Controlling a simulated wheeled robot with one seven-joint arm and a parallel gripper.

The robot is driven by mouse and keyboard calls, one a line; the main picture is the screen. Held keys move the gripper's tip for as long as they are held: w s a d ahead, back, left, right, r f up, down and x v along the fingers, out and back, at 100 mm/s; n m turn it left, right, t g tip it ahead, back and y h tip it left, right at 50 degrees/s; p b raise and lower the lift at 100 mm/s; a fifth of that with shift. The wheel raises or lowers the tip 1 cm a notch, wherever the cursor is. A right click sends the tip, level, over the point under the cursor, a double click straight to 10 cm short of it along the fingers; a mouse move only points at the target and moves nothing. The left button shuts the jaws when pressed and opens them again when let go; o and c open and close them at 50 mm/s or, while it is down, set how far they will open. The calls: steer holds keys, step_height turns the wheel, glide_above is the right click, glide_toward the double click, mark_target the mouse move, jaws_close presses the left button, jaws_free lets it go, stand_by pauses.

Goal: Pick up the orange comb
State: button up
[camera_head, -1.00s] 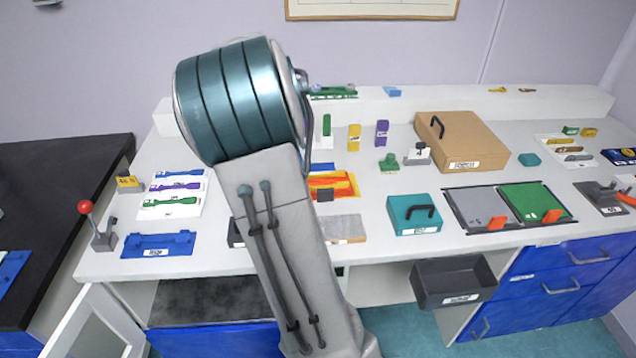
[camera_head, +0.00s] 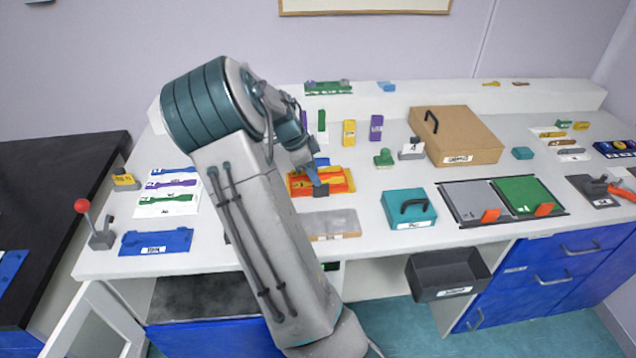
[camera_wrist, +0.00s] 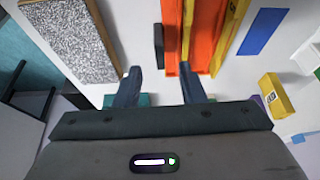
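An orange piece (camera_head: 337,186) with yellow parts lies on the white bench, left of the teal box; its outline as a comb is not clear. My gripper (camera_head: 319,188) points down over its middle and hides part of it. In the wrist view, the orange piece (camera_wrist: 206,38) shows at upper centre right, with yellow strips along it. My gripper (camera_wrist: 158,74) is open there, its two dark fingers apart with nothing seen between the tips.
A speckled grey slab (camera_head: 333,223) lies in front of the orange piece. A yellow block (camera_head: 349,133) and a purple block (camera_head: 376,128) stand behind. A small dark block (camera_wrist: 159,46) sits beside the orange piece.

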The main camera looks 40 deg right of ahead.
steer(key=x, duration=0.4)
steer(key=shift+d+f+p, duration=0.1)
steer(key=shift+f+p, duration=0.1)
steer(key=shift+p, duration=0.1)
jaws_close()
steer(key=shift+r, duration=0.15)
